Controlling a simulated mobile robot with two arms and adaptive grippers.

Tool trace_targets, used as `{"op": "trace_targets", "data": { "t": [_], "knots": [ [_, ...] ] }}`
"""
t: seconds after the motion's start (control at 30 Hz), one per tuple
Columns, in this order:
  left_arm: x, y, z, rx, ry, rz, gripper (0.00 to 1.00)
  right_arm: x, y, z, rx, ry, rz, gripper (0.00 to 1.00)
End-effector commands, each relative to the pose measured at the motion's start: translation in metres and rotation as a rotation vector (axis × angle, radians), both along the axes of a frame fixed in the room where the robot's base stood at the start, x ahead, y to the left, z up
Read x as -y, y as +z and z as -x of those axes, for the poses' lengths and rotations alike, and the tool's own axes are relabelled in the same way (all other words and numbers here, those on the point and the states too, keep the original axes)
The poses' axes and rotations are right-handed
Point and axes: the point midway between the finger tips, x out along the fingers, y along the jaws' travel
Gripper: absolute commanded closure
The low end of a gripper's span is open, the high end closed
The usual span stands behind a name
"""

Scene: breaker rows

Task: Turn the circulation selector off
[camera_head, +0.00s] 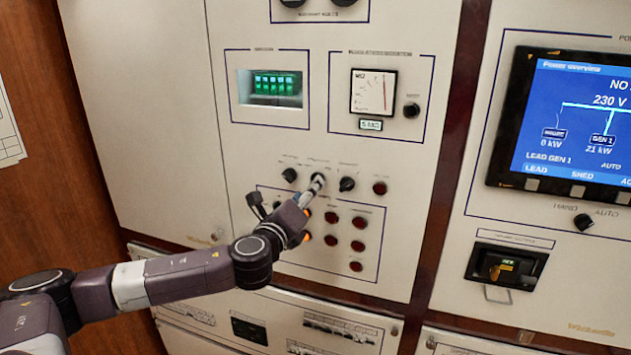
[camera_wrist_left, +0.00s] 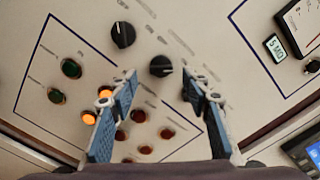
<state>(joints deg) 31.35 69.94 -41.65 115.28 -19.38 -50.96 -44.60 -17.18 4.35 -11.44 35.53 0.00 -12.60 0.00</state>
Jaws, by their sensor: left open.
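A row of black rotary selectors is on the cream panel. In the head view, the left selector (camera_head: 289,174) and the right selector (camera_head: 346,184) show clear, and my left gripper (camera_head: 314,186) covers most of the one between them. In the left wrist view my left gripper (camera_wrist_left: 160,84) is open, with its fingers either side of and below a black selector (camera_wrist_left: 160,67). This selector has a white pointer mark toward the right. Another selector (camera_wrist_left: 123,34) is up and left of it. The labels are too blurred to read, so I cannot tell which is the circulation one.
A red button (camera_head: 380,187) ends the row. Red lamps (camera_head: 331,217) and lit orange lamps (camera_wrist_left: 89,118) lie below, close to my fingers. A meter (camera_head: 374,92) is above. A blue screen (camera_head: 575,120) is on the panel to the right.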

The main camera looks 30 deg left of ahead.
Motion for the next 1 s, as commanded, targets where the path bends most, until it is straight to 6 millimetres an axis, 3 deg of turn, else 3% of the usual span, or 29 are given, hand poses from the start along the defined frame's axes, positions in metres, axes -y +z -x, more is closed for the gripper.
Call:
{"op": "trace_targets", "data": {
  "t": [0.3,0.7,1.0],
  "knots": [
    [-0.008,0.001,-0.034,0.0,0.001,0.001,0.56,0.0,0.017,-0.001,0.002,0.001,0.0,0.56],
    [-0.009,-0.001,-0.039,-0.001,-0.001,0.0,0.56,0.003,0.018,-0.001,0.001,0.003,0.004,0.56],
    [-0.009,-0.001,-0.039,-0.001,0.0,0.001,0.89,0.005,0.018,-0.001,0.0,0.002,0.006,0.56]
  ]
}}
